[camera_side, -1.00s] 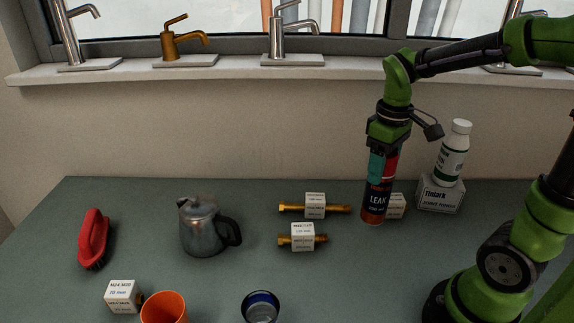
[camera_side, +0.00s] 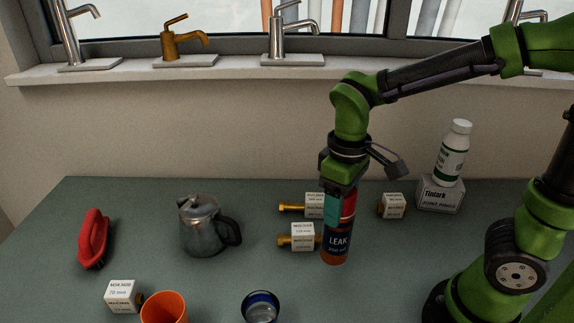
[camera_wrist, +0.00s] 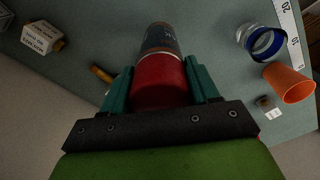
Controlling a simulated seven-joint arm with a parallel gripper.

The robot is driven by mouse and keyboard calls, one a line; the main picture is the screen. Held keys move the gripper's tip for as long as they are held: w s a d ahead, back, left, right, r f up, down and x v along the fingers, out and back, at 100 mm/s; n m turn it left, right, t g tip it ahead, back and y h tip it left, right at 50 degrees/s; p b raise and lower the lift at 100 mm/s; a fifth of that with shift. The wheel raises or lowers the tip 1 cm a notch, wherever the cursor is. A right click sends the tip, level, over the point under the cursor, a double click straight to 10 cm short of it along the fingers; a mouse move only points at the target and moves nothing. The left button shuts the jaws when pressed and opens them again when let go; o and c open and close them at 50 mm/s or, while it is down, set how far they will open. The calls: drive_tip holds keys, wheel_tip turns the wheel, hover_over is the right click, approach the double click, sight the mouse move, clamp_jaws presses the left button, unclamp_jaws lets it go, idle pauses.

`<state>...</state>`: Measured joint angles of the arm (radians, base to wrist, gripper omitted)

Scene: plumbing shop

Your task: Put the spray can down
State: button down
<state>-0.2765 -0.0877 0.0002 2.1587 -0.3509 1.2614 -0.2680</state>
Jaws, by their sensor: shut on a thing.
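The spray can (camera_side: 337,243) is dark with a red upper part and an orange-red band at its base, and its label reads LEAK. It is upright in the side view. My gripper (camera_side: 340,205) is shut on its upper part from above, and the teal fingers (camera_wrist: 160,85) press on both sides of the red part in the wrist view. The can's base is near the bench surface; I cannot tell whether it touches. The can stands just right of a brass bolt with a white label box (camera_side: 303,237) and partly hides the bolt's end.
Another labelled bolt (camera_side: 314,204) lies behind, and one more (camera_side: 392,206) is to the right. A white bottle (camera_side: 453,155) stands on a box (camera_side: 440,195) at back right. A metal jug (camera_side: 203,228), red brush (camera_side: 93,238), orange cup (camera_side: 164,309) and blue-rimmed tin (camera_side: 261,307) are further left and front.

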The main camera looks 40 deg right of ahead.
drive_tip(key=shift+f, duration=2.55)
drive_tip(key=shift+c, duration=1.4)
unclamp_jaws()
wheel_tip(320, 180, up, 12)
drive_tip(key=shift+f, duration=0.1)
drive_tip(key=shift+s+d+r, duration=0.15)
drive_tip(key=shift+d+r, duration=0.05)
drive_tip(key=shift+r, duration=0.05)
drive_tip(key=s+d+m+t+y, duration=0.1)
drive_tip(key=m+t, duration=0.1)
drive_tip(key=s+d+m+t+y, duration=0.1)
drive_tip(key=s+d+m+t, duration=0.1)
drive_tip(key=t, duration=0.1)
drive_tip(key=shift+r, duration=0.1)
drive_tip(key=shift+s+d+m+t, duration=0.15)
drive_tip(key=shift+d+m+t, duration=0.15)
drive_tip(key=shift+m+t, duration=0.3)
drive_tip(key=shift+s+d+m+t, duration=0.15)
drive_tip(key=shift+d+m+t, duration=0.1)
drive_tip(key=shift+m+t, duration=0.3)
